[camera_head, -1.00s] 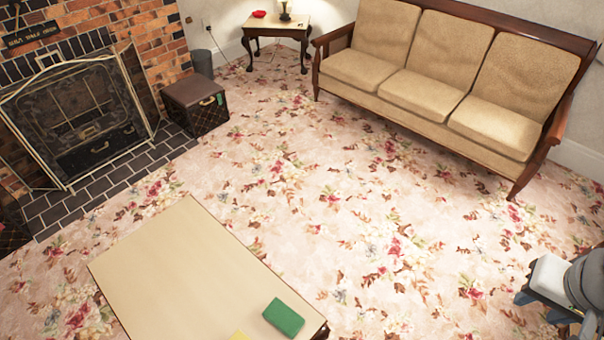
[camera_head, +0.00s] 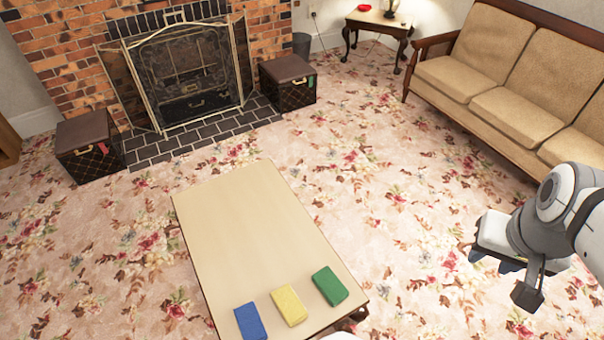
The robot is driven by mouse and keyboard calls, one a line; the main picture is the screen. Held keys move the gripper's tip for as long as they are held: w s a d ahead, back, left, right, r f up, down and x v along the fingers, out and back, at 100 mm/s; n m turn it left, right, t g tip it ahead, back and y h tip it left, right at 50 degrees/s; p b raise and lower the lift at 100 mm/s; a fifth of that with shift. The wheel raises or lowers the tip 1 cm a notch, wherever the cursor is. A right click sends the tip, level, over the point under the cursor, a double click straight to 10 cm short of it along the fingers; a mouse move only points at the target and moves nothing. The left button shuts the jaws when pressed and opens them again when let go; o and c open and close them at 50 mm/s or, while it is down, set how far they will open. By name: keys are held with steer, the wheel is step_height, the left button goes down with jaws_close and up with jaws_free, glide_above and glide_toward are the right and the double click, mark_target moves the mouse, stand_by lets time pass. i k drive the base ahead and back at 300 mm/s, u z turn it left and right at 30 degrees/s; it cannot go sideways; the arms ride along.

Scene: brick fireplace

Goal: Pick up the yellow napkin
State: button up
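The yellow napkin (camera_head: 289,306) lies flat near the front end of a low, light wooden table (camera_head: 240,230). A blue napkin (camera_head: 250,321) lies to its left and a green napkin (camera_head: 329,286) to its right, each a little apart from it. My gripper (camera_head: 508,278) is at the right side of the picture, above the carpet, well to the right of the table and clear of all three napkins. Its fingers look spread apart with nothing between them.
A brick fireplace with a metal screen (camera_head: 190,75) stands at the back, with a dark box (camera_head: 90,146) and another box (camera_head: 288,79) beside it. A tan sofa (camera_head: 520,75) is at the right and a side table (camera_head: 380,22) behind. Floral carpet around the table is open.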

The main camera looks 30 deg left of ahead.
mark_target(292, 308)
steer(key=u, duration=1.75)
steer(key=k, duration=0.75)
steer(key=z, duration=0.05)
steer(key=i, duration=0.7)
steer(key=u, duration=0.15)
